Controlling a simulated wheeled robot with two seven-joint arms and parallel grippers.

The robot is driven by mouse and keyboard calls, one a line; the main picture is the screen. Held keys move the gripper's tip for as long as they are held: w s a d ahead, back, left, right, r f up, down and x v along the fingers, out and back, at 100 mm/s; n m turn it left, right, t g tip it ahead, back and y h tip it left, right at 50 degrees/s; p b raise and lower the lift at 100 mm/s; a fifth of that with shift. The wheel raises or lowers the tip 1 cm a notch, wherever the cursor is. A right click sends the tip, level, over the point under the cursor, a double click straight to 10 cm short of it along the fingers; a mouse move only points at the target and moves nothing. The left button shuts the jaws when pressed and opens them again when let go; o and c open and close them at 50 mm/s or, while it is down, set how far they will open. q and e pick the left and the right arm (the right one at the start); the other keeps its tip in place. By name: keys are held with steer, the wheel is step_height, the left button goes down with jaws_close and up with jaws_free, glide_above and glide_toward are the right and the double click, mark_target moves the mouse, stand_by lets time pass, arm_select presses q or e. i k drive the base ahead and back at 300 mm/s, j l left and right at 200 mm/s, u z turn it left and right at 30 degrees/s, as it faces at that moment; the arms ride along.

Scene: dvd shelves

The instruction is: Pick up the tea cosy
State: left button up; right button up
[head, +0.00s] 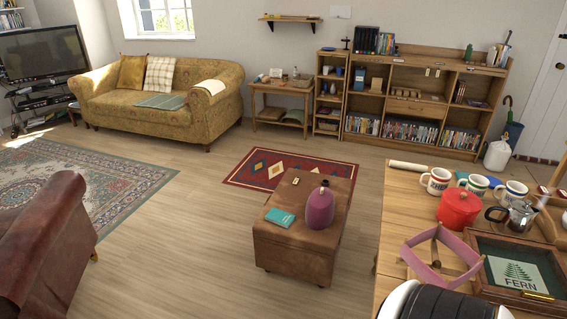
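Neither of my grippers shows in the head view.
A brown armchair (45,240) stands at the left. Wooden floor (180,250) lies clear between armchair and ottoman.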

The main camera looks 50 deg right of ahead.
mark_target(320, 207)
steer(key=i+j+z, duration=0.1)
steer(key=i+z, duration=0.15)
steer(key=i, duration=0.15)
steer(key=i+j+z, duration=0.25)
steer(key=i, duration=0.15)
steer(key=i+z, duration=0.2)
steer(key=z, duration=0.25)
steer(key=i+z, duration=0.2)
steer(key=z, duration=0.25)
steer(key=i+z, duration=0.2)
steer(key=z, duration=0.25)
steer(key=i+j+z, duration=0.15)
steer(key=z, duration=0.3)
steer(key=i+j, duration=0.05)
